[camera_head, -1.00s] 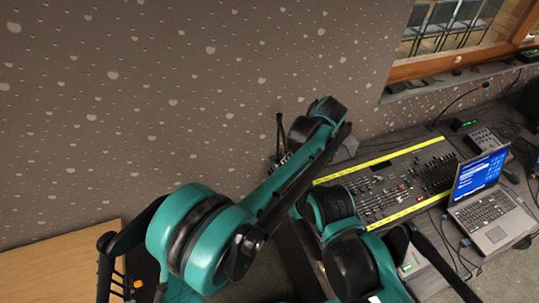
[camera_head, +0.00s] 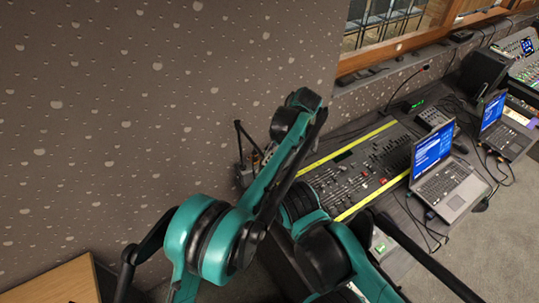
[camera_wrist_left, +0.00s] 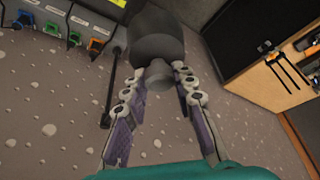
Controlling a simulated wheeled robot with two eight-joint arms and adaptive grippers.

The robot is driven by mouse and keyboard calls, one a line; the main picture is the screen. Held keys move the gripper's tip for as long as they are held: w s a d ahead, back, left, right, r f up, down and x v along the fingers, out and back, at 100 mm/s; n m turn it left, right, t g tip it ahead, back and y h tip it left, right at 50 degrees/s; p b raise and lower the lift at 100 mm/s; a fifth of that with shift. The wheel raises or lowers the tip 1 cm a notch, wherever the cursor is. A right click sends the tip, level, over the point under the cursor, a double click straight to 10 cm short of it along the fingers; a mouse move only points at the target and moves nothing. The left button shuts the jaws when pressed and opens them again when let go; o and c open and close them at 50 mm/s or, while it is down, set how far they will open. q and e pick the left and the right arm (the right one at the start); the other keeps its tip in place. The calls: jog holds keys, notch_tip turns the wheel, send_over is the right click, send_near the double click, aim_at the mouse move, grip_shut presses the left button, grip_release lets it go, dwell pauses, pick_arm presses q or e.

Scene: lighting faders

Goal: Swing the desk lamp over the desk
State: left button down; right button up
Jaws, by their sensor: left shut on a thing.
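The desk lamp's dark grey rounded head (camera_wrist_left: 157,32) shows in the left wrist view, with a small round knob facing my fingers. My left gripper (camera_wrist_left: 172,78) has its two purple-padded fingers on either side of that knob, shut on it. A thin dark rod (camera_wrist_left: 112,85), likely part of the lamp, runs beside the head. In the head view a thin dark rod (camera_head: 247,137) stands by the wall at the desk's left end, near my left gripper (camera_head: 258,158). My left forearm hides much of the lamp there. My right gripper is out of view.
The desk carries a lighting console (camera_head: 365,165) with faders and yellow edge strips, a laptop (camera_head: 446,170), another laptop (camera_head: 505,128) and loose cables. The speckled wall (camera_head: 180,100) is close behind my left arm. A wooden surface (camera_head: 55,285) is at lower left.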

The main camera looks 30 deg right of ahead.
pick_arm(q)
jog(key=c, duration=1.2)
grip_release()
jog(key=v, duration=1.2)
jog(key=shift+w, duration=0.1)
jog(key=shift+a, duration=0.15)
jog(key=w+a+f+m+h+b, duration=0.1)
jog(key=a+f+m+b, duration=0.3)
jog(key=a, duration=1.1)
jog(key=w+a+f+m+h+b, duration=0.15)
jog(key=a+b, duration=0.55)
jog(key=a, duration=0.8)
jog(key=s+a+f+m+t+b, duration=0.1)
jog(key=s+a+f+b, duration=0.2)
jog(key=s+a+f, duration=0.2)
jog(key=s+a+f+m+t+b, duration=0.1)
jog(key=s+a+f+m+b, duration=0.1)
jog(key=s+a+f, duration=0.3)
jog(key=s+a+f+m+t+h+b, duration=0.1)
jog(key=s+a+f, duration=0.4)
jog(key=a+f, duration=0.5)
jog(key=shift+s+a+f+t+b, duration=0.15)
jog(key=shift+s+f+t+b, duration=0.35)
jog(key=shift+b, duration=0.8)
